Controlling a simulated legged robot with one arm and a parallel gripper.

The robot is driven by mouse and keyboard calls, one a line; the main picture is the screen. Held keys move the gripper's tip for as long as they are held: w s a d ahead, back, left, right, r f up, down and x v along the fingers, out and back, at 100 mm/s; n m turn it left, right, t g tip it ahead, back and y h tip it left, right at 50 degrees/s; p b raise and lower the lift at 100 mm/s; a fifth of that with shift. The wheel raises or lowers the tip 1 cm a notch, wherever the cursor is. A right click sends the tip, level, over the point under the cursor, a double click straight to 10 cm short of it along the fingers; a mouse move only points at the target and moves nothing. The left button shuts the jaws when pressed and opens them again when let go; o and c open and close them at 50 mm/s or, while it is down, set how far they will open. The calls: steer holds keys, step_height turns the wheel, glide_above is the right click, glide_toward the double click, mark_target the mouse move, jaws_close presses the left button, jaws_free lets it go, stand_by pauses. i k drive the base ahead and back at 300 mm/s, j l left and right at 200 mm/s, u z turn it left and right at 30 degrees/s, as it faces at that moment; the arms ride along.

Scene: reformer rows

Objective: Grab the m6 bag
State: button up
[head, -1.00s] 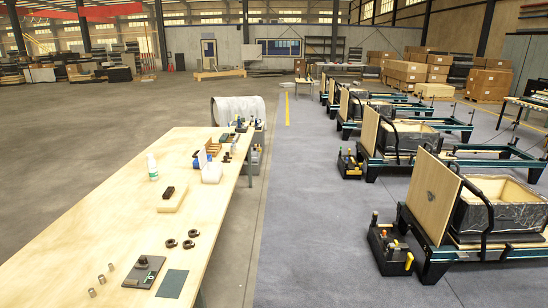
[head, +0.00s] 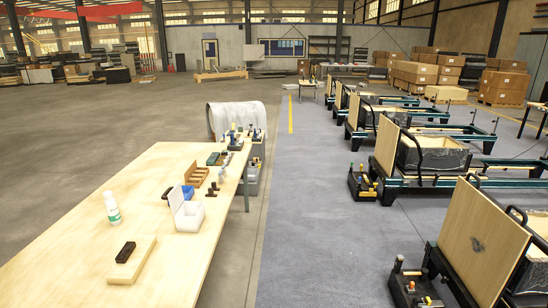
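My gripper is not in view. I cannot pick out an m6 bag, and no label is readable at this distance. The long wooden table (head: 150,215) runs along the left. Several small dark items lie right of the tray. At the table's far end is a cluster of small bottles and tools (head: 238,138), too small to tell apart.
A white bottle (head: 112,207) and a black block (head: 125,252) on a wooden block (head: 133,262) are on the near table. Reformers with upright wooden boards (head: 483,243) line the right, with black tool caddies (head: 412,287) beside them. The grey aisle (head: 310,220) between is clear.

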mark_target(221, 179)
steer(key=i, duration=1.8)
steer(key=i+u, duration=0.2)
steer(key=i, duration=0.4)
steer(key=i+l+u, duration=0.15)
steer(key=i, duration=0.45)
steer(key=i+l+u, duration=0.2)
steer(key=i, duration=0.4)
steer(key=i+u, duration=0.35)
steer(key=i, duration=0.15)
steer(key=i+l+u, duration=0.15)
steer(key=i+u, duration=0.2)
steer(key=i, duration=0.1)
